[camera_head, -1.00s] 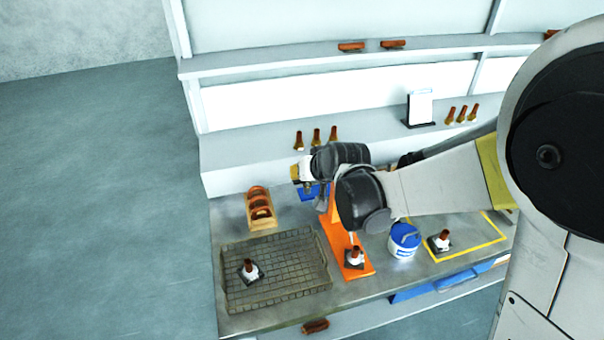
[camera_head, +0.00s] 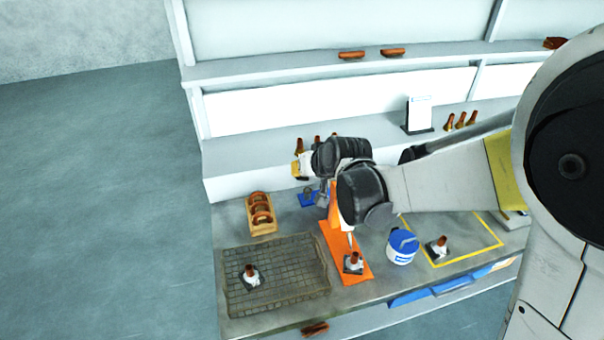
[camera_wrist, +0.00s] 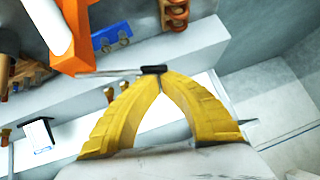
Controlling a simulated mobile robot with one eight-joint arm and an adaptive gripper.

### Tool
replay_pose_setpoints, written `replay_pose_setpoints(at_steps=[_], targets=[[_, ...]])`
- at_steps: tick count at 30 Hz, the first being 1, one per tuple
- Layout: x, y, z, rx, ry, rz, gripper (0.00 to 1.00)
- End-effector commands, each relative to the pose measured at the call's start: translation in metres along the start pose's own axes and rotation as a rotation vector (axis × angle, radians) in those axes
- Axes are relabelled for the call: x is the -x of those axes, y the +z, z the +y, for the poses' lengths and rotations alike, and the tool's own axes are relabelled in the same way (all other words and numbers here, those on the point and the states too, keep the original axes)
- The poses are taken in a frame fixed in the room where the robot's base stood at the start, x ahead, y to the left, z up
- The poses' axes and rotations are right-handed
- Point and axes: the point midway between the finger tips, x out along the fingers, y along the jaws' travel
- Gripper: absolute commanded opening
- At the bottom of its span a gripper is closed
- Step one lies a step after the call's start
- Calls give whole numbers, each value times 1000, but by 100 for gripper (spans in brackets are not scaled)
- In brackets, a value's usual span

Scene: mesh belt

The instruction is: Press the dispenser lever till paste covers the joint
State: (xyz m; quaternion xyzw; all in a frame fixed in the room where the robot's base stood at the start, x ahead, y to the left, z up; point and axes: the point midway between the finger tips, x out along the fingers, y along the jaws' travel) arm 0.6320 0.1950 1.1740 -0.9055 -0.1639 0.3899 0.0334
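The orange dispenser (camera_head: 335,232) stands on the bench, partly hidden by my arm; its pale nozzle points down over a joint (camera_head: 354,262). That joint is a copper-brown stub on a dark plate, with white around its foot; how fully it is covered is too small to tell. In the wrist view the dispenser (camera_wrist: 72,38) is at upper left, and its thin grey lever (camera_wrist: 110,73) ends in a black knob (camera_wrist: 154,69). My gripper (camera_wrist: 155,78) has its yellow fingertips together right at the knob; contact is unclear. My gripper (camera_head: 297,171) also shows in the head view.
A mesh tray (camera_head: 235,300) at left holds another white-footed joint (camera_head: 250,276). A blue-and-white tub (camera_head: 403,246) stands right of the dispenser, beside a yellow-outlined area (camera_head: 468,254) with a joint. A wooden rack (camera_head: 261,213) and a blue item (camera_head: 308,198) are behind.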

Motion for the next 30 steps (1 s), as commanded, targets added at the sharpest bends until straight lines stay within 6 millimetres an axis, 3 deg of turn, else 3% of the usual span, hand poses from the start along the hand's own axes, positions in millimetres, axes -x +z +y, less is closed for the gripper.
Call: replay_pose_setpoints(at_steps=[1, 3, 9, 15, 21, 30], targets=[[11, -13, -2, -1, 0, 0, 0], [22, -21, -4, -1, 1, 1, 0], [68, -16, -4, -2, 0, 0, 0], [100, -16, -4, -1, 1, 0, 0], [111, -16, -4, -1, 1, 0, 0], [111, -16, -4, -1, 1, 0, 0]])
